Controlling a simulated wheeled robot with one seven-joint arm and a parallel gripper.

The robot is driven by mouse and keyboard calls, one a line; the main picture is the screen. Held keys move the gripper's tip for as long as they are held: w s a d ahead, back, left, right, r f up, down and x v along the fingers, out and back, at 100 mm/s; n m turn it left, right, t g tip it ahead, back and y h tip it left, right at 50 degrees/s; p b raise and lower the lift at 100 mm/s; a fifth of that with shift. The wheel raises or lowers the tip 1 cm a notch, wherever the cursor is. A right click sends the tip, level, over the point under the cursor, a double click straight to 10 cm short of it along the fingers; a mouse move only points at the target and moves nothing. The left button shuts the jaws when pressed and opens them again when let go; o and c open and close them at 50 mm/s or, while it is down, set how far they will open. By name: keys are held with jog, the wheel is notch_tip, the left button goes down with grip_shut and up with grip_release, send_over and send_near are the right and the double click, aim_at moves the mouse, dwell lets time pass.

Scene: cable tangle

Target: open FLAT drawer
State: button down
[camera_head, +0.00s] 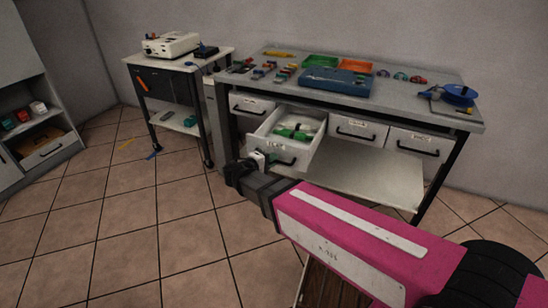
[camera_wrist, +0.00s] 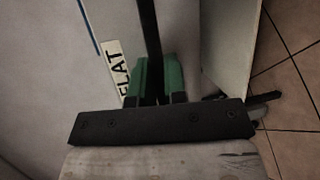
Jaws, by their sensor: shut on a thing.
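The FLAT drawer (camera_head: 302,158) is the second from the left under the workbench and stands pulled out, with green and white things inside. Its white front fills much of the wrist view, with the label "FLAT" (camera_wrist: 119,66) turned sideways. Its dark bar handle (camera_wrist: 149,30) runs down between my green fingertips. My gripper (camera_wrist: 158,80) is shut on this handle. In the head view my gripper (camera_head: 264,160) is at the drawer's front left, partly hidden by its own dark body.
The workbench (camera_head: 420,100) carries trays, a blue case, small parts and a blue spool. Other drawers (camera_head: 361,131) beside it are shut. A lower shelf (camera_head: 365,180) lies beneath. A small side table (camera_head: 178,120) stands at left.

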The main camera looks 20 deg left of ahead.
dwell(0.3)
jog(key=c, duration=1.2)
grip_release()
jog(key=shift+s+a, duration=0.1)
jog(key=v, duration=1)
jog(key=shift+s+a, duration=0.15)
jog(key=shift+s, duration=0.15)
